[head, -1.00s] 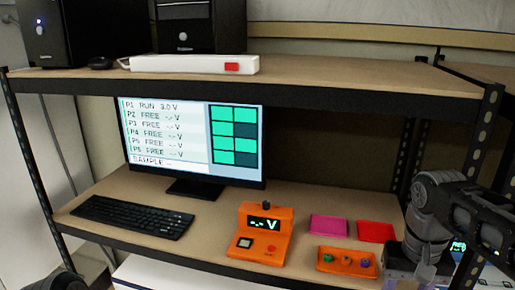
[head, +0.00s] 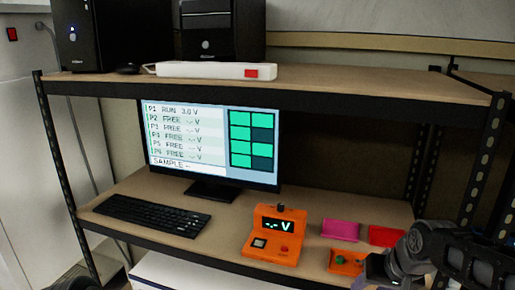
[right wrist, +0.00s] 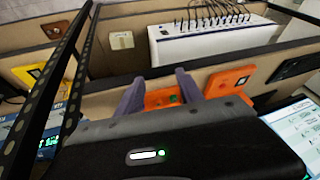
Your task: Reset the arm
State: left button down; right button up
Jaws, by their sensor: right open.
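My right arm (head: 440,262) comes in from the right edge in the head view, low in front of the shelf's right end. It hides part of the orange tray (head: 345,261) there. In the right wrist view my right gripper (right wrist: 159,92) is open, its two grey fingers apart and nothing between them. The orange tray with small coloured pieces shows beyond the fingers in that view.
The orange meter (head: 272,250) stands left of the tray, with a pink tray (head: 341,230) and a red tray (head: 384,236) behind. The monitor (head: 185,138) and keyboard (head: 150,215) are further left. The upper shelf edge (head: 270,99) overhangs them.

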jog(key=a+f+y+b, duration=0.1)
jog(key=a+f, duration=0.4)
jog(key=f, duration=0.7)
jog(key=a+f+y+b, duration=0.1)
jog(key=a+f, duration=0.4)
jog(key=f, duration=0.7)
jog(key=s+a+f+g+b, duration=0.1)
jog(key=s+a+f, duration=0.3)
jog(key=s+f, duration=0.6)
jog(key=s+a+f+g+b, duration=0.1)
jog(key=s+a+f+g, duration=0.2)
jog(key=s+f, duration=0.6)
jog(key=s+a, duration=0.1)
jog(key=s, duration=0.3)
jog(key=shift+f+g, duration=0.3)
jog(key=shift+f, duration=0.1)
jog(key=shift+a, duration=0.1)
